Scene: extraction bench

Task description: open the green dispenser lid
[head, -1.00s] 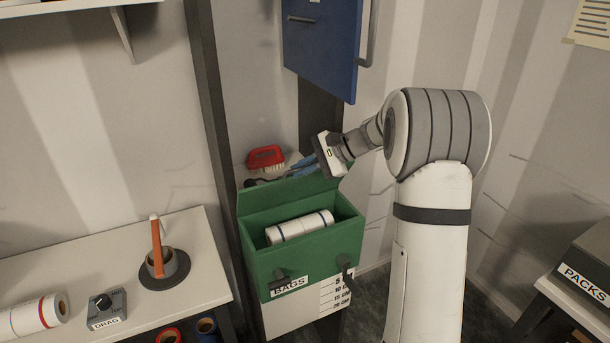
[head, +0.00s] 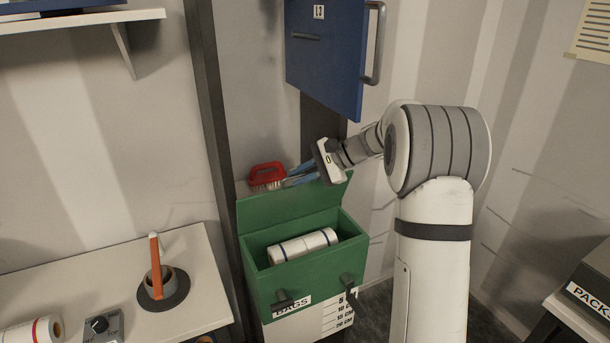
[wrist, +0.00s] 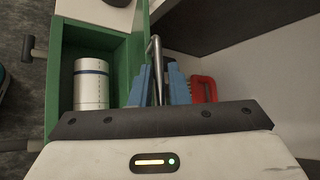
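The green dispenser (head: 310,278), labelled BAGS, stands with its top uncovered. Its green lid (head: 285,208) is raised along the back edge. A white roll with blue bands (head: 303,245) lies inside, and the roll also shows in the wrist view (wrist: 91,85). My gripper (head: 292,177) is just behind the lid's upper edge, its blue fingers pointing left. In the wrist view the fingers of my gripper (wrist: 159,72) are apart, with a thin grey metal bar (wrist: 157,55) between them. I cannot tell whether they touch the bar. The lid partly hides the space behind it.
A red brush (head: 267,175) lies behind the lid, close to my fingertips. A blue cabinet door (head: 325,60) with a handle hangs above. A white bench (head: 205,285) stands at left, with an orange-handled tool (head: 156,262) on it. A PACKS box (head: 590,290) is at right.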

